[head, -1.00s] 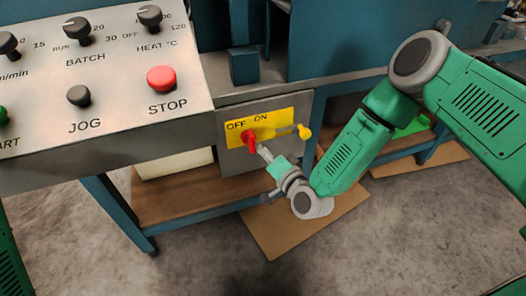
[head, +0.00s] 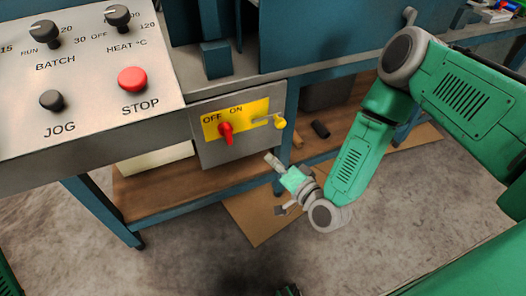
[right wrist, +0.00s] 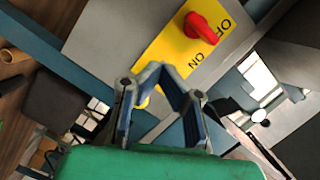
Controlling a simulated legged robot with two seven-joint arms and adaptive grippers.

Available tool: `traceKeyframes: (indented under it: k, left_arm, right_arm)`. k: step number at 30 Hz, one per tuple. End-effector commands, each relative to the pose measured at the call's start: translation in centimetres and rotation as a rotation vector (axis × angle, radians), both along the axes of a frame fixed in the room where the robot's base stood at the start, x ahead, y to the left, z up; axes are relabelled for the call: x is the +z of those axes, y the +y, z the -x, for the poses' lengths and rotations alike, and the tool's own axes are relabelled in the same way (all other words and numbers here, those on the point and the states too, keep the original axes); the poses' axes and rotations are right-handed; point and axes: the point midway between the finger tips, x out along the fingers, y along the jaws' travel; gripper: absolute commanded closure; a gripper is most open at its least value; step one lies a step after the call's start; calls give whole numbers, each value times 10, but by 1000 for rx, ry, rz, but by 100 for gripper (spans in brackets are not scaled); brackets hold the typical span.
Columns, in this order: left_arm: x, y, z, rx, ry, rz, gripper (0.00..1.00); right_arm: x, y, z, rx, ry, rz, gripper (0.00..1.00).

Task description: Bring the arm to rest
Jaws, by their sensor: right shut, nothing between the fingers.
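My right gripper (head: 272,161) is shut and empty. In the head view it hangs to the lower right of a yellow plate (head: 209,130) marked OFF and ON, clear of the red switch handle (head: 226,132). In the right wrist view its fingertips (right wrist: 160,72) come together in front of the plate's edge, and the red handle (right wrist: 205,27) shows above and to the right. The fingers hide part of the plate there.
A yellow knob (head: 280,123) sticks out at the plate's right end. A sloped control panel (head: 95,92) with black knobs and a red STOP button (head: 132,79) stands at left. A teal bench frame (head: 100,210) with a wooden shelf (head: 150,190) is below. Open floor lies in front.

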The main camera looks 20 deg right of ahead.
Motion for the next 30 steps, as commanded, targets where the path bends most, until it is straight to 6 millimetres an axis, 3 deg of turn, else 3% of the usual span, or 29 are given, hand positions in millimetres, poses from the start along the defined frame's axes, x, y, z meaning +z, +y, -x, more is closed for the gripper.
traceKeyframes:
  k: [15,19,22,24,27,30]
  left_arm:
    - [0,-1,0,-2,0,1,44]
    - [11,0,0,-1,0,1,44]
    - [33,0,0,-1,0,1,44]
    - [51,0,0,-2,-1,1,44]
    - [72,0,-1,-2,-2,1,44]
    - [85,0,-1,-2,-1,1,44]
  right_arm:
    - [1,5,1,0,2,11,100]
    - [-3,16,16,62,90,79,100]
    - [-10,31,55,195,281,253,100]
    - [-15,29,100,321,458,427,100]
    - [-12,4,165,474,694,660,100]
    - [0,-26,214,577,875,823,100]
